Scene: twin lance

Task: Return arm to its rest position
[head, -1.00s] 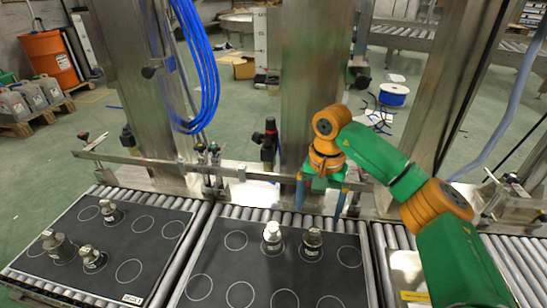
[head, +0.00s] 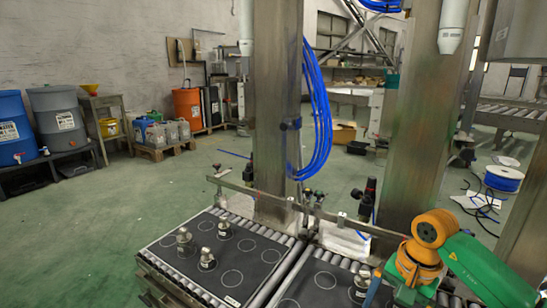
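My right arm, green and orange, comes in from the right edge in the head view. Its gripper (head: 400,285) points down at the bottom right, over the right-hand mat area. One blue finger shows beside a metal weight (head: 360,284); the fingertips run toward the lower edge, so I cannot tell the opening or whether it touches the weight. My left arm and gripper are not in view.
A dark mat (head: 250,245) with white circles bears metal weights (head: 207,258) on the left. Another circled mat (head: 318,283) lies right of it. A metal rail (head: 265,195) and steel columns (head: 277,110) stand behind. Green floor is open at left.

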